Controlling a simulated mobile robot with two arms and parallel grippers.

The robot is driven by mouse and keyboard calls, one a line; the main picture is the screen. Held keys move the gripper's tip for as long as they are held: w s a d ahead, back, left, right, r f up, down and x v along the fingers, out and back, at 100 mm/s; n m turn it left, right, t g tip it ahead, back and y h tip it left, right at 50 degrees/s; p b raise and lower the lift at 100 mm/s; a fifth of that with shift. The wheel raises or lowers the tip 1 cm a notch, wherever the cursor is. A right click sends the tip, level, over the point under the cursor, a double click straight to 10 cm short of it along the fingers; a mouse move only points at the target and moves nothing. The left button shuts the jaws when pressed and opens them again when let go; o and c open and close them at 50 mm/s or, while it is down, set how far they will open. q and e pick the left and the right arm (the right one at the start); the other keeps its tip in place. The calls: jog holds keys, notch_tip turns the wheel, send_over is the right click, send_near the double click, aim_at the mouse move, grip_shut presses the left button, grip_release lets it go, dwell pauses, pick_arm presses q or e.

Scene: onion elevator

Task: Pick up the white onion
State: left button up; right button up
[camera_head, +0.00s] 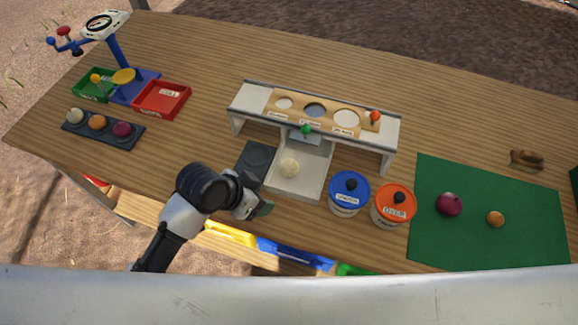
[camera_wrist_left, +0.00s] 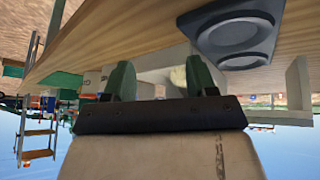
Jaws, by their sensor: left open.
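A white onion (camera_head: 289,168) sits in the pale tray (camera_head: 296,188) at the front of the low stand, near the table's front edge. A pale rounded patch, likely this onion (camera_wrist_left: 179,77), shows partly hidden behind a fingertip in the left wrist view. My left gripper (camera_head: 261,204) is open and empty, just left and in front of the tray, apart from the onion. Its two green-tipped fingers (camera_wrist_left: 160,84) are spread in the left wrist view. Another pale onion (camera_head: 76,116) rests on the dark holder at the far left. My right gripper is not in view.
The stand (camera_head: 318,112) with round holes rises behind the onion. A dark pad (camera_head: 256,158) with round recesses lies left of the tray. A green mat (camera_head: 480,235) holds a purple and an orange onion.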

aim_at(285, 164)
pick_arm(q)
jog(key=w+d+r+m, duration=0.1)
jog(key=w+r+m+g, duration=0.1)
jog(key=w, duration=0.1)
jog(key=w+d+r+m, duration=0.1)
jog(key=m, duration=0.1)
jog(key=shift+w+d+h, duration=0.3)
jog(key=w+a+r+m+g, duration=0.1)
jog(key=w+r+m+g, duration=0.15)
jog(key=w+r, duration=0.2)
jog(key=shift+m+t, duration=0.25)
jog(key=shift+m, duration=0.1)
jog(key=x, duration=0.7)
jog(key=p+x, duration=0.1)
jog(key=x, duration=0.3)
jog(key=shift+w+a+f, duration=0.25)
jog(key=shift+a+f, duration=0.05)
jog(key=shift+f, duration=0.05)
jog(key=c, duration=0.6)
jog(key=shift+c, duration=0.2)
